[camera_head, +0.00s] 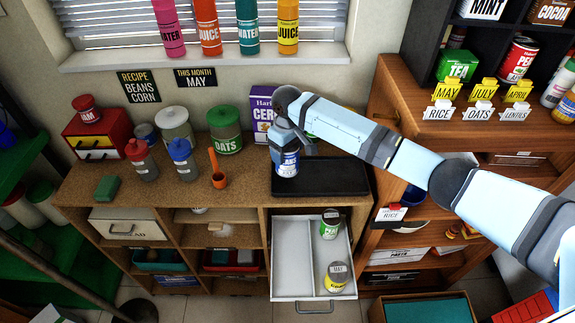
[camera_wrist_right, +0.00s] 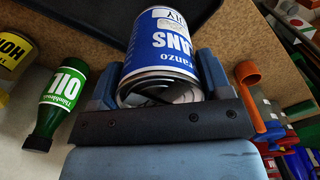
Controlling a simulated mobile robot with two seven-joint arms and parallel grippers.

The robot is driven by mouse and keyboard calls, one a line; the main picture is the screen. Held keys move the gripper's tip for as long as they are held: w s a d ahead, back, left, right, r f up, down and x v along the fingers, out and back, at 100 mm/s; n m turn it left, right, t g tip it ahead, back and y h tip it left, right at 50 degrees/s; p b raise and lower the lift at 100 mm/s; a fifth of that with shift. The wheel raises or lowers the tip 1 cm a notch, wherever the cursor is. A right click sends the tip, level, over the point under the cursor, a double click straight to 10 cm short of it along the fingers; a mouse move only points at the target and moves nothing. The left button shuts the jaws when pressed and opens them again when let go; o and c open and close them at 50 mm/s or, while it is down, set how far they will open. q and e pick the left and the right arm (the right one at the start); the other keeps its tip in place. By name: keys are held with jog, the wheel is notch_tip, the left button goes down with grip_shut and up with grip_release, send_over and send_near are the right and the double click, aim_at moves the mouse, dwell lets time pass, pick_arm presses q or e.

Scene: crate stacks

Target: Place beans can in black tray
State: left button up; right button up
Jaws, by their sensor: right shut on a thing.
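The beans can (camera_head: 287,164) has a blue and white label and is upright in my right gripper (camera_head: 287,150). In the right wrist view the can (camera_wrist_right: 168,45) sits between the two blue fingers, which are shut on it, with its label partly reading "ANS". The black tray (camera_head: 335,180) lies on the wooden counter. In the head view the can overlaps the tray's left end; I cannot tell whether it touches the tray or hangs just above it. My right arm passes over the tray's back part. My left gripper is not in view.
An orange scoop (camera_head: 217,172), a green oats canister (camera_head: 224,130) and a cereal box (camera_head: 264,112) stand left of and behind the tray. A white drawer (camera_head: 285,262) with two cans is open below. The tray's middle and right look empty.

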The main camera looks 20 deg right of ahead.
jog(key=shift+f+b, duration=0.3)
notch_tip(320, 180, down, 3)
jog(key=b, duration=0.3)
jog(key=o, duration=1.2)
jog(key=shift+f, duration=0.15)
